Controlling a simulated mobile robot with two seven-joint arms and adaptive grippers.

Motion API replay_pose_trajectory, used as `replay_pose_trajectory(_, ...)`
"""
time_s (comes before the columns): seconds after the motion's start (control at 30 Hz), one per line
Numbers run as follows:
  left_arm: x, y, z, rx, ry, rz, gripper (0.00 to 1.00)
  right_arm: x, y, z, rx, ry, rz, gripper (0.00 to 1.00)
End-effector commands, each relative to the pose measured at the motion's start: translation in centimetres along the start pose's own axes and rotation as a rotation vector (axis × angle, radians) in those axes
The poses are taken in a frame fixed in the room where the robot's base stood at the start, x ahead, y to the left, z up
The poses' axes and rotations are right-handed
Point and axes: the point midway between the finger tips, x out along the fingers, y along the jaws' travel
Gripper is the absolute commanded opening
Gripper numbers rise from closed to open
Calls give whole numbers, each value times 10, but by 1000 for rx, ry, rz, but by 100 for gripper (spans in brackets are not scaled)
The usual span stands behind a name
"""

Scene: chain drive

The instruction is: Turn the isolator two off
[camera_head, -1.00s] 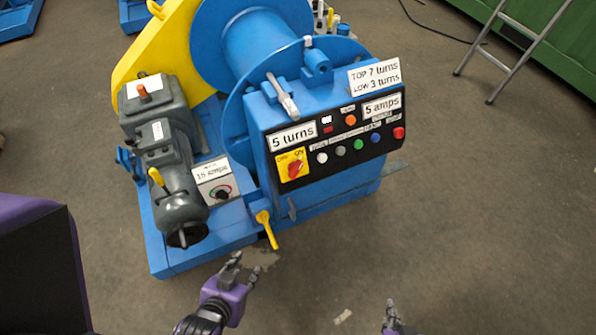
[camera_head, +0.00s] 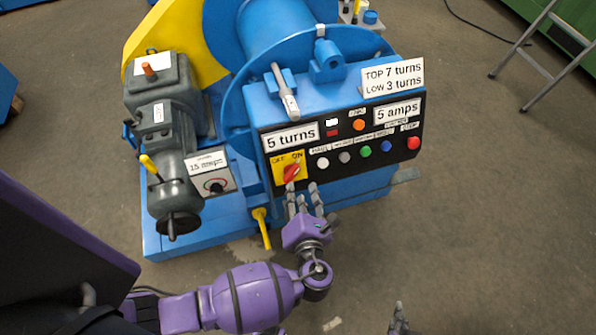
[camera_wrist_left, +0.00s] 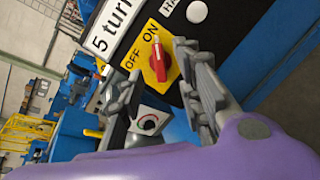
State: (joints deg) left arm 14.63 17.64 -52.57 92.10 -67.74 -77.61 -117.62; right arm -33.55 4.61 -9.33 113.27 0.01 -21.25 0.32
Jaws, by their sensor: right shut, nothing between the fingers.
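A red rotary switch (camera_head: 291,172) sits on a yellow OFF/ON plate at the left of the blue machine's control panel. It also shows in the left wrist view (camera_wrist_left: 159,60), its handle pointing towards ON. I cannot read which isolator it is. My left gripper (camera_head: 304,192) is open and empty, just below and in front of the switch. In the left wrist view its two fingers are spread, with the switch seen beyond the gap and apart from them. My right gripper (camera_head: 398,318) is shut and empty, partly cut off at the bottom edge.
Coloured buttons, including a green one (camera_head: 366,151), line the panel right of the switch. A box with a dial (camera_head: 215,186) stands left of it. A yellow lever (camera_head: 262,228) sticks out below.

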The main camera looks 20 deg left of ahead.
Motion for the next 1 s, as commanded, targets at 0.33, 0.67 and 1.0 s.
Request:
replay_pose_trajectory(0.33, 34, 1, -2, 63, 6, 4, 33, 0, -4, 6, 1, -11, -7, 0)
replay_pose_trajectory(0.67, 74, 0, -3, 60, 7, 1, 33, 2, -1, 6, -1, -9, -1, 0)
replay_pose_trajectory(1.0, 78, 1, -2, 58, 8, 1, 30, 2, 0, 4, -1, -5, 0, 0)
